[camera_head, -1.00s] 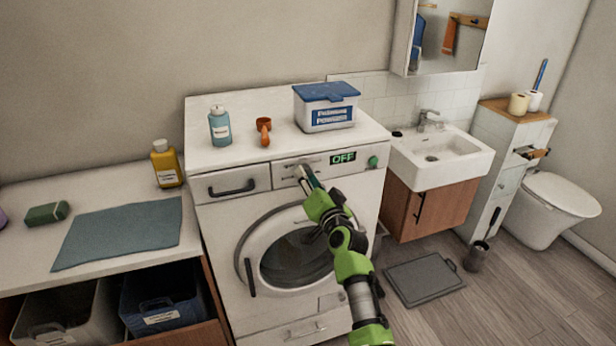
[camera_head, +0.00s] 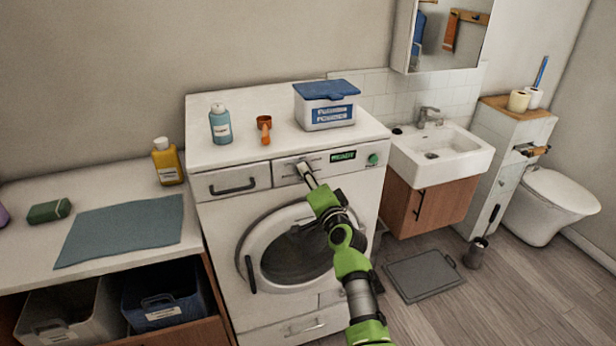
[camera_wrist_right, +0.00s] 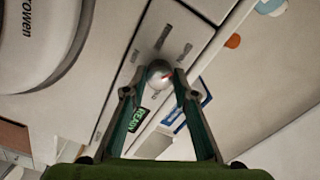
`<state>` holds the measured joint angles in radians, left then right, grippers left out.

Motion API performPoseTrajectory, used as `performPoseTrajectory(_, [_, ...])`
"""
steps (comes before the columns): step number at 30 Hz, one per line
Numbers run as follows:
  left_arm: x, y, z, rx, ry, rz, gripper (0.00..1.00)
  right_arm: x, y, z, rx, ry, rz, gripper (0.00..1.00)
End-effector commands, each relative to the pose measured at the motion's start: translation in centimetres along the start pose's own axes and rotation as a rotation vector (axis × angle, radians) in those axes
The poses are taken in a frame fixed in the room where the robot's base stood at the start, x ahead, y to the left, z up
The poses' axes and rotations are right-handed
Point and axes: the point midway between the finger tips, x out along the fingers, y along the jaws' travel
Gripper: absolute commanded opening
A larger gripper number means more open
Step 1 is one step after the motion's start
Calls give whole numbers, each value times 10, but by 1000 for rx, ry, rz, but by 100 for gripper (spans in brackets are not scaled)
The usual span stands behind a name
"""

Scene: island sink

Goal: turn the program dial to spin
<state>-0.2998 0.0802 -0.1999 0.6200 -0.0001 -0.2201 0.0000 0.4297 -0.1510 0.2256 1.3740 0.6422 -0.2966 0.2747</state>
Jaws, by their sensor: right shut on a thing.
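The washing machine (camera_head: 225,218) stands in the middle of the head view with its round door closed. My left gripper is out of view.
A blue bottle (camera_head: 220,126), an orange scoop (camera_head: 264,124) and a powder box (camera_head: 325,112) stand on the machine top. A green button (camera_head: 373,159) sits right of the display. A drawer handle (camera_head: 232,187) is left of the dial.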

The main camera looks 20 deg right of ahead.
Motion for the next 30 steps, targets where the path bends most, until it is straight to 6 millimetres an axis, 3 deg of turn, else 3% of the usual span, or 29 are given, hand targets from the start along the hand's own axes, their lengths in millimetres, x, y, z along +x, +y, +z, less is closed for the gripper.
performPoseTrajectory(6, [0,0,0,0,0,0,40,0,1,1,3,-2,2,5])
performPoseTrajectory(7, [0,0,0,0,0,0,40,0,1,1,3,-2,2,32])
performPoseTrajectory(9, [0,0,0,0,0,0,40,0,1,1,3,-1,2,43])
performPoseTrajectory(24, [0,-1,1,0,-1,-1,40,0,0,0,-8,0,0,43])
performPoseTrajectory(30, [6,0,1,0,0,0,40,0,2,1,-155,0,0,43])
